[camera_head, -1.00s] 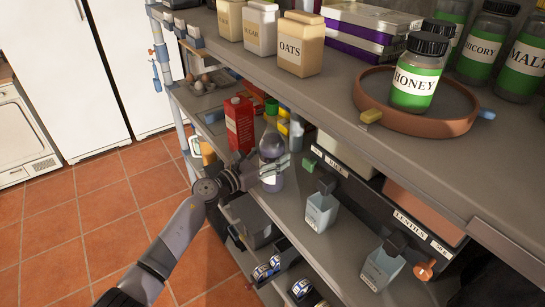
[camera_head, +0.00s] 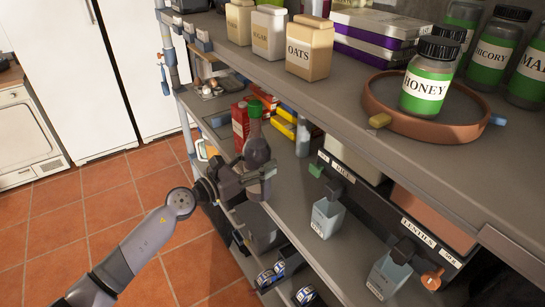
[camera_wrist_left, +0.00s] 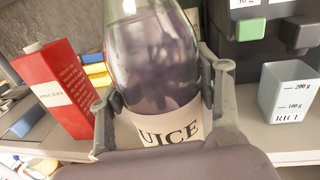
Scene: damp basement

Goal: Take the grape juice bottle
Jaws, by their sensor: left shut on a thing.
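The grape juice bottle (camera_head: 256,151) has clear sides, dark purple content, a green cap and a pale label. My left gripper (camera_head: 258,174) is shut on its lower body, and the bottle stands roughly upright at the shelf's front edge. In the left wrist view the bottle (camera_wrist_left: 155,62) fills the middle, between the two fingers of the gripper (camera_wrist_left: 162,98). Its label reads "UICE"; the rest of the word and the cap are out of that view. My right gripper is not in view.
A red juice carton (camera_head: 240,126) stands just behind the bottle on the middle shelf (camera_head: 295,195). A rice scoop cup (camera_head: 326,216) is to the right. The upper shelf (camera_head: 335,92) holds an oats canister (camera_head: 309,48) and a honey jar (camera_head: 428,80). Open floor lies left.

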